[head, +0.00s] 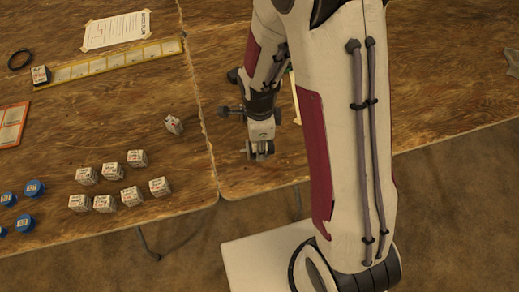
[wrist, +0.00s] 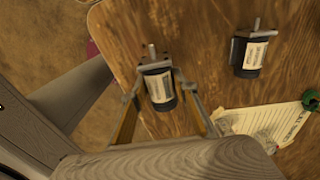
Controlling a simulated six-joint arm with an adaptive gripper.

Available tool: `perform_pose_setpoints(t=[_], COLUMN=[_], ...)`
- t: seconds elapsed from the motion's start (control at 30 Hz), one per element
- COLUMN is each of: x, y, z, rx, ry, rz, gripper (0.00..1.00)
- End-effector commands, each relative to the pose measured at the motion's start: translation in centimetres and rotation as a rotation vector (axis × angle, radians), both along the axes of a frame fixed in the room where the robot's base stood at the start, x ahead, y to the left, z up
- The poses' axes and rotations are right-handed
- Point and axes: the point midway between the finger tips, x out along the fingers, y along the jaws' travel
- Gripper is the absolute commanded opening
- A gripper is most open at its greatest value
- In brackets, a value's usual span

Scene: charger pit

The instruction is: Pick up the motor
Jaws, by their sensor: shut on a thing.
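A dark cylindrical motor (wrist: 158,86) with a pale label and a metal shaft is between the two fingers of my gripper (wrist: 160,91) in the wrist view. The fingers are shut on its sides. I cannot tell whether the motor rests on the table or is just above it. In the head view my gripper (head: 262,149) is over the right-hand table, near its front edge; the motor is not clear there. A second similar motor (wrist: 250,54) stands apart, to the right of the held one in the wrist view.
Several small labelled boxes (head: 131,197) and blue-capped items (head: 34,188) are on the left table, with a yellow strip (head: 110,64) and paper (head: 117,30) behind. The wrist view also shows a printed sheet (wrist: 285,118) and a green ring (wrist: 310,100). My arm hides part of the right table.

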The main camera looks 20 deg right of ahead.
Motion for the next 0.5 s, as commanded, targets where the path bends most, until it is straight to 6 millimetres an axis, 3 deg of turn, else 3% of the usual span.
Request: perform_pose_setpoints(t=[0.2, 0.5], x=[0.1, 0.1], y=[0.0, 0.0], z=[2.7, 5.0], rx=[0.000, 0.001], ry=[-0.005, -0.002], rz=[0.000, 0.000], gripper=[0.00, 0.00])
